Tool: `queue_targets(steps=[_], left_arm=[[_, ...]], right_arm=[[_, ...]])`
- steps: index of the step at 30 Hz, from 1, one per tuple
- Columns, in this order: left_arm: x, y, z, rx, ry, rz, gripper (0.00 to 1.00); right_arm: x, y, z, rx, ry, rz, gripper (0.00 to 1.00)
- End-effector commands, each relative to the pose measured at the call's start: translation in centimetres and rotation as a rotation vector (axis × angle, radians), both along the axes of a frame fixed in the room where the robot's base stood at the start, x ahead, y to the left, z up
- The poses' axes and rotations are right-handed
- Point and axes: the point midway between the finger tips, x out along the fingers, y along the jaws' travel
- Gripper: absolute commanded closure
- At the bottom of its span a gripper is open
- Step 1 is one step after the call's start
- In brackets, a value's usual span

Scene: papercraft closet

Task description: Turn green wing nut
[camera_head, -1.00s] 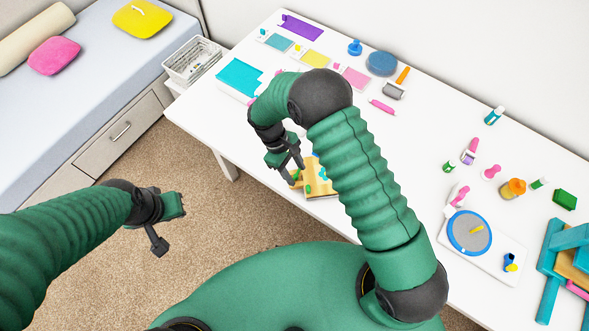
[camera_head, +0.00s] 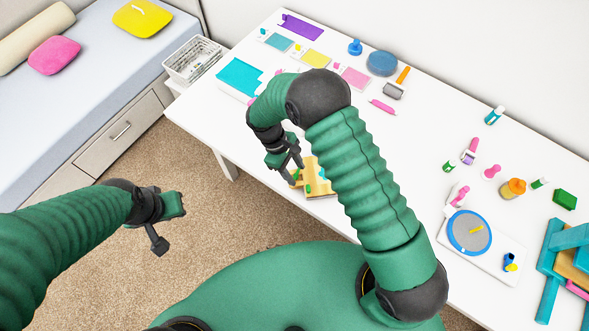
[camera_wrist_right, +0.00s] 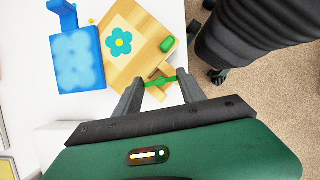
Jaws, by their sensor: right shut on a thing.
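The green wing nut (camera_wrist_right: 160,82) shows in the right wrist view, at the near edge of a wooden board (camera_wrist_right: 124,48) with a blue flower on it. My right gripper (camera_wrist_right: 161,88) is shut on the wing nut, one finger at each side of it. In the head view my right gripper (camera_head: 296,165) is at the wooden board (camera_head: 320,180) by the front edge of the table; the wing nut is hard to make out there. My left gripper (camera_head: 168,228) is over the carpet, away from the table, with its fingers apart and nothing between them.
The white table (camera_head: 420,140) holds several craft items. A blue block (camera_wrist_right: 80,60) lies beside the wooden board in the wrist view. A green piece (camera_wrist_right: 167,45) sits on the board. A round blue-rimmed turntable (camera_head: 470,232) stands at the right. A bed with drawers is at left.

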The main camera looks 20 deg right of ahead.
Motion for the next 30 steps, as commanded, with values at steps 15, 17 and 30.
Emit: queue_targets(steps=[15,17,30], left_arm=[[0.0,0.0,0.0,0.0,0.0,0.0,0.82],[0.0,0.0,0.0,0.0,0.0,0.0,0.82],[0.0,0.0,-0.8,0.0,0.0,0.0,0.82]], right_arm=[[0.0,0.1,0.0,0.002,0.0,0.001,0.31],[0.0,0.1,0.0,0.001,0.0,0.0,0.31],[1.3,1.3,3.8,0.001,-0.006,0.0,0.31]])
